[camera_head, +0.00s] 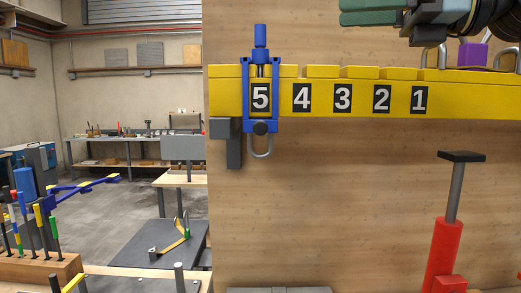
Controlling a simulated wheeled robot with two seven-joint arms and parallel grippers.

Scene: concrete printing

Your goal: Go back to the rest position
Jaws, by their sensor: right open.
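My right gripper (352,11) is at the top right edge of the view, with its green fingers pointing left and a narrow gap between them. It is open and I see nothing between the fingers. It is above the yellow beam (455,103) and apart from it. The beam carries black number plates reading 5, 4, 3, 2, 1 from left to right. A blue clamp-like piece (260,36) with a grey shackle sits around the beam at number 5. My left gripper is not in view.
A wooden panel (330,210) stands behind the beam. Metal shackles and a purple piece (473,54) are at the beam's right end, close to my right arm. A red jack-like post (444,245) stands at lower right. A tool rack (40,268) is at lower left.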

